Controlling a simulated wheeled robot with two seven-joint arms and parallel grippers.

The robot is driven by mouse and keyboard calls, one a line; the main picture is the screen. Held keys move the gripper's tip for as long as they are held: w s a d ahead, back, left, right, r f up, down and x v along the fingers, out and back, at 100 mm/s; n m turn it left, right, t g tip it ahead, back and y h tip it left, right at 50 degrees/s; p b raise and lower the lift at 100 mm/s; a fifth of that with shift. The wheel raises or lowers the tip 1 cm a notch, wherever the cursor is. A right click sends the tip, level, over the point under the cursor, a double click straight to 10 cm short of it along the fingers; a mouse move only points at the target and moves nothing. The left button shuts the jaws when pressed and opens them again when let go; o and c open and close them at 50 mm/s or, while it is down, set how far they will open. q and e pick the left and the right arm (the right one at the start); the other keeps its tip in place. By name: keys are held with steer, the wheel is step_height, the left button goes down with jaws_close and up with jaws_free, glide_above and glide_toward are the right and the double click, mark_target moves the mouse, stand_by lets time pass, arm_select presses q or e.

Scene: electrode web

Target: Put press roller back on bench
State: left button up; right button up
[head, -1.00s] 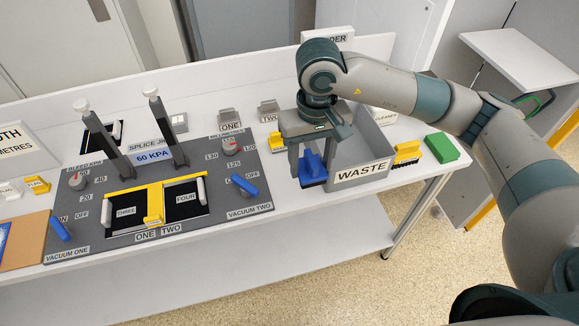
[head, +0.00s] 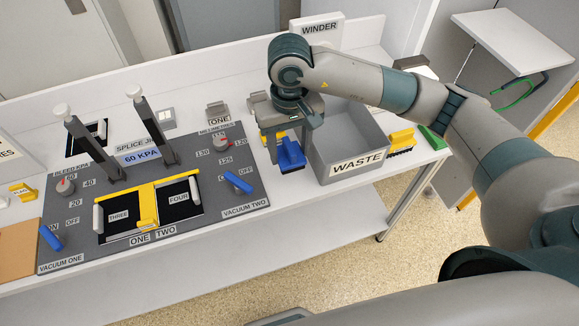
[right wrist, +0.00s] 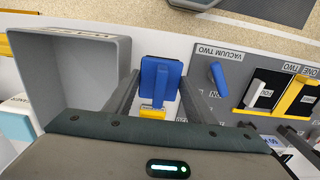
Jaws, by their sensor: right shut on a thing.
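The press roller (head: 291,155) is a blue piece with a raised blue grip and a dark lower edge. It is at the bench's front side, just left of the waste bin. My right gripper (head: 289,146) points down over it and is shut on it. The right wrist view shows the blue press roller (right wrist: 162,78) between the two grey fingers (right wrist: 158,95). I cannot tell whether its underside touches the bench. The white bench (head: 230,228) runs across the head view. My left gripper is not in view.
The grey waste bin (head: 357,168) stands close to the right of the press roller. A yellow brush (head: 401,141) and a green block (head: 433,138) lie beyond it. The splice jig panel (head: 220,193) with knobs and switches is to the left. A yellow piece (right wrist: 152,112) lies near the roller.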

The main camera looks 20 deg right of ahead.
mark_target(290, 160)
step_height(290, 160, down, 2)
steer(key=shift+f+p, duration=0.1)
steer(key=shift+p, duration=0.3)
steer(key=shift+f, duration=0.55)
steer(key=shift+f, duration=0.1)
steer(key=shift+f+p, duration=0.95)
steer(key=shift+f, duration=1)
